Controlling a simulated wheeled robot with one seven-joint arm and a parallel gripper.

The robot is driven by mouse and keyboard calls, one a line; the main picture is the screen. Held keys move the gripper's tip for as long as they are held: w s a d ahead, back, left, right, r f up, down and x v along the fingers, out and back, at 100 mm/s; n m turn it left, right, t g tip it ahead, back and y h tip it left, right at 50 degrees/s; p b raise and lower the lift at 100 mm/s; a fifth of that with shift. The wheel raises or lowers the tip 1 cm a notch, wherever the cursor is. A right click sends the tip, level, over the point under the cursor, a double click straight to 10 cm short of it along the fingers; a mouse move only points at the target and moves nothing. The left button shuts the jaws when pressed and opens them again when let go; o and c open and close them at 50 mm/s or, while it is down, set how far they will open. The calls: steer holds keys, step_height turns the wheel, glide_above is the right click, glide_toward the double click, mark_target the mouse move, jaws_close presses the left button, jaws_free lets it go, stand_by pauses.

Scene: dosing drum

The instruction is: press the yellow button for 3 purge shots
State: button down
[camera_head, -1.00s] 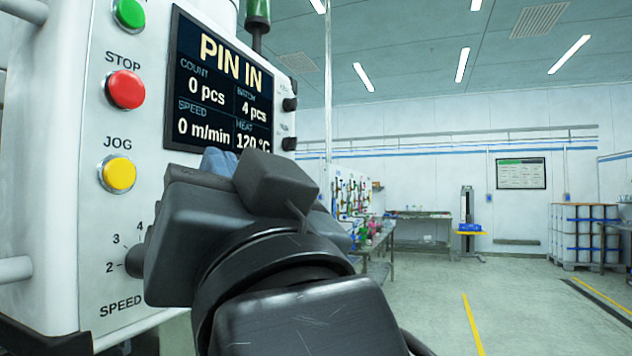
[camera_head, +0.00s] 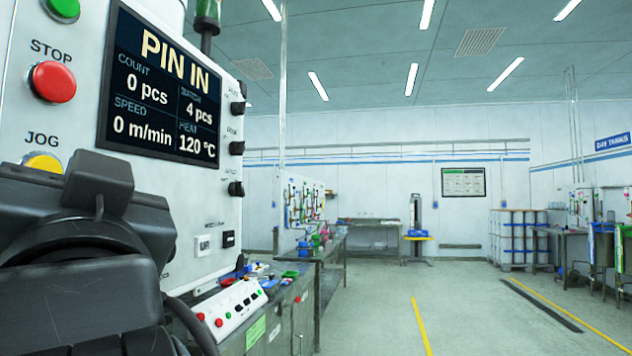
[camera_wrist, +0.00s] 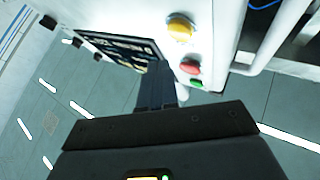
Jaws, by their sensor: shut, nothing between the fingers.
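The yellow JOG button (camera_head: 42,162) is on the white control panel at the left of the head view, its lower part covered by my arm. In the wrist view the yellow button (camera_wrist: 181,27) shows whole at the top. My gripper (camera_wrist: 160,70) is shut and empty, its dark fingers near the panel's display and apart from the button in the picture. I cannot tell the depth between them. In the head view my wrist hides the fingers. The display (camera_head: 165,88) reads PIN IN, count 0 pcs, batch 4 pcs, speed 0 m/min and heat 120 °C.
The red STOP button (camera_head: 53,82) and green button (camera_head: 63,8) sit above the yellow one. Black knobs (camera_head: 237,147) line the panel's right edge. A bench with a small white button box (camera_head: 228,307) stands below right. Open floor (camera_head: 380,310) lies to the right.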

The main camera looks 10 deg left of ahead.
steer(key=shift+a, duration=0.95)
steer(key=shift+a, duration=0.15)
stand_by(1.3)
steer(key=shift+w+a, duration=0.1)
steer(key=shift+a, duration=0.2)
steer(key=shift+a, duration=0.4)
stand_by(0.7)
steer(key=shift+d, duration=0.8)
steer(key=shift+d, duration=0.1)
steer(key=shift+s+d+p, duration=0.15)
steer(key=shift+d+p, duration=0.1)
steer(key=shift+d, duration=1)
steer(key=shift+s+d+p, duration=0.1)
steer(key=shift+d+p, duration=0.1)
steer(key=shift+d, duration=1)
